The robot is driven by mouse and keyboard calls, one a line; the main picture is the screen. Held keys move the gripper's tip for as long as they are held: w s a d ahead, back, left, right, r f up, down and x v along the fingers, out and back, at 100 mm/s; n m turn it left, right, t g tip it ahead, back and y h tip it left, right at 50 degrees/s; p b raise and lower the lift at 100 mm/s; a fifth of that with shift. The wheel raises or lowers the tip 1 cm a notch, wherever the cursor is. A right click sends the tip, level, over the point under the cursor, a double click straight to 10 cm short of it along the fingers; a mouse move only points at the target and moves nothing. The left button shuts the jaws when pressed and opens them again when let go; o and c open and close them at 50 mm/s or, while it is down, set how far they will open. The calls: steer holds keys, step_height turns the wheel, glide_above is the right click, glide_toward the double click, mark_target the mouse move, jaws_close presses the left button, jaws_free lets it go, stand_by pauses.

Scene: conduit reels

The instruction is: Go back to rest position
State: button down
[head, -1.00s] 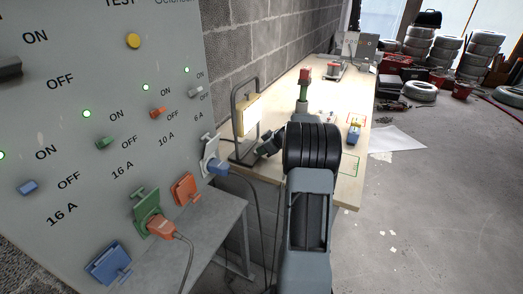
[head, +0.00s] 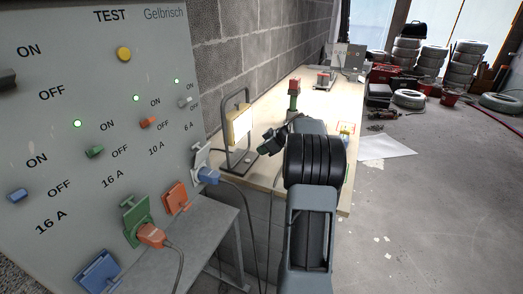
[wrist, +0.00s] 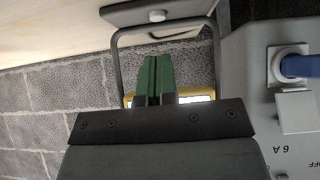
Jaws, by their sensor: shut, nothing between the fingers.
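My gripper (head: 272,140) is in front of the right side of the panel, close to the yellow lamp, with my arm behind it. In the wrist view its green fingers (wrist: 154,78) are shut together with nothing between them. The grey panel (head: 60,70) carries several switches and sockets. A blue plug (head: 208,175) sits in a white socket at its right edge; it also shows in the wrist view (wrist: 298,66). An orange plug (head: 151,235) sits in the green socket.
The yellow lamp (head: 242,122) in its grey frame stands on the wooden bench (head: 264,176) near my gripper. Grey block wall (head: 262,45) runs behind. Tyres (head: 468,62) and red boxes stand at the back right. The floor at right is mostly clear.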

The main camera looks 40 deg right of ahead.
stand_by(0.3)
steer(key=shift+m, duration=0.5)
steer(key=f+m, duration=0.1)
steer(key=s+f+m+g, duration=0.1)
steer(key=s+f+m, duration=0.1)
steer(key=shift+s+a+f+m+g, duration=0.2)
steer(key=shift+a+f+m+g, duration=0.1)
steer(key=shift+f+m, duration=0.1)
steer(key=shift+s+a+f+m+g+h+p, duration=0.1)
steer(key=shift+s+a+m+g+h+p, duration=0.1)
steer(key=shift+s+a+m+g, duration=0.3)
steer(key=shift+s+a+f+m+g+h+p, duration=0.15)
steer(key=shift+s+a+m, duration=0.15)
steer(key=shift+s+m, duration=0.4)
steer(key=s+a+r+g+h+p, duration=0.1)
steer(key=s+a+r+h+p, duration=0.1)
steer(key=s+a+r+p, duration=0.5)
steer(key=s+a+r+n+h+p, duration=0.1)
steer(key=s+a+r+p, duration=0.5)
steer(key=s+a+r, duration=0.6)
steer(key=a, duration=0.6)
steer(key=shift+a+g+h+p, duration=0.3)
steer(key=shift+g+h+p, duration=0.05)
steer(key=shift+p, duration=0.05)
